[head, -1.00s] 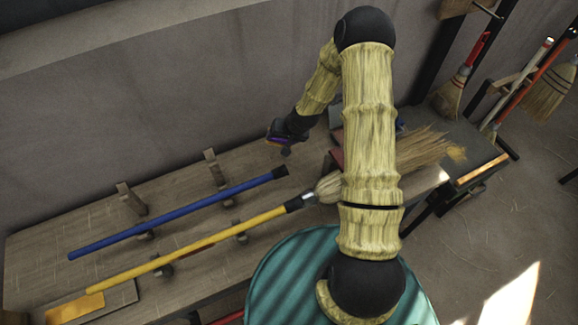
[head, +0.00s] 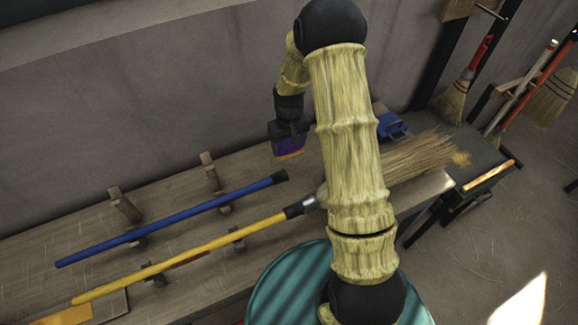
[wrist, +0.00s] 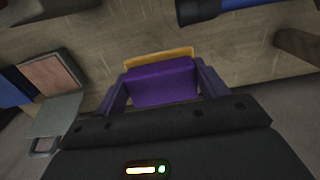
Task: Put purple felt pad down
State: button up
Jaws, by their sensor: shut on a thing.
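My gripper (head: 289,149) is shut on the purple felt pad (head: 288,147), which has an orange-yellow layer along its lower edge. In the wrist view the purple felt pad (wrist: 162,82) sits between my two fingers, with the orange-yellow strip beyond it. The wooden bench (head: 242,164) lies below, and bare wood shows past the pad. The pad appears to be above the bench top; I cannot tell how large the gap is.
A blue pole (head: 165,222) and a broom with a yellow handle (head: 190,253) lie on wooden pegs to the left. The broom's bristles (head: 415,157) are partly hidden by my arm. A blue object (head: 392,127) sits at the bench's back right. More brooms (head: 452,100) stand at right.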

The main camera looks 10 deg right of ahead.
aim_at(289, 154)
notch_tip(289, 154, down, 5)
jog(key=shift+f+p, duration=0.1)
jog(key=shift+p, duration=0.35)
jog(key=shift+f+p, duration=0.6)
jog(key=shift+f, duration=1.25)
jog(key=o, duration=1.3)
jog(key=shift+c, duration=0.2)
jog(key=shift+f, duration=0.3)
notch_tip(289, 154, up, 18)
jog(key=b, duration=0.4)
jog(key=shift+w+a+f, duration=0.1)
jog(key=shift+w+f, duration=0.05)
jog(key=shift+f, duration=0.05)
